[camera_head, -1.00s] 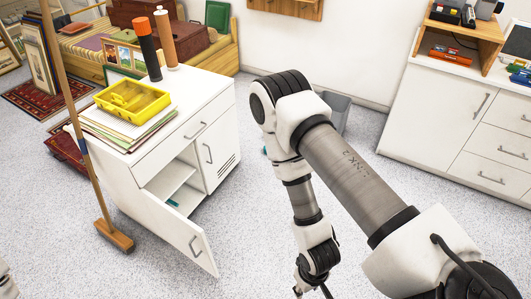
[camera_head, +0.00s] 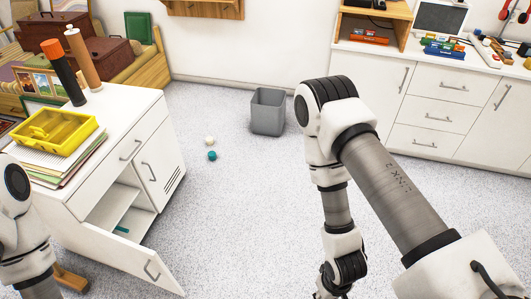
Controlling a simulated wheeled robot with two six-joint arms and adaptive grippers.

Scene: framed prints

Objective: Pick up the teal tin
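A small teal round object (camera_head: 212,156) lies on the speckled floor beside a white one (camera_head: 209,141), right of the white cabinet. Another teal item (camera_head: 122,229) shows partly inside the cabinet's open lower compartment. Both are too small for me to tell which is a tin. My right arm hangs down at the right of the middle, its lower end cut off by the bottom edge. My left arm is at the far left, its lower end also cut off. Neither gripper's fingers show.
The white cabinet (camera_head: 150,118) has its lower door (camera_head: 125,255) swung open. On its top are a yellow tray (camera_head: 57,130), papers and two cylinders. A grey bin (camera_head: 268,112) stands by the wall. White drawers (camera_head: 437,115) are at the right.

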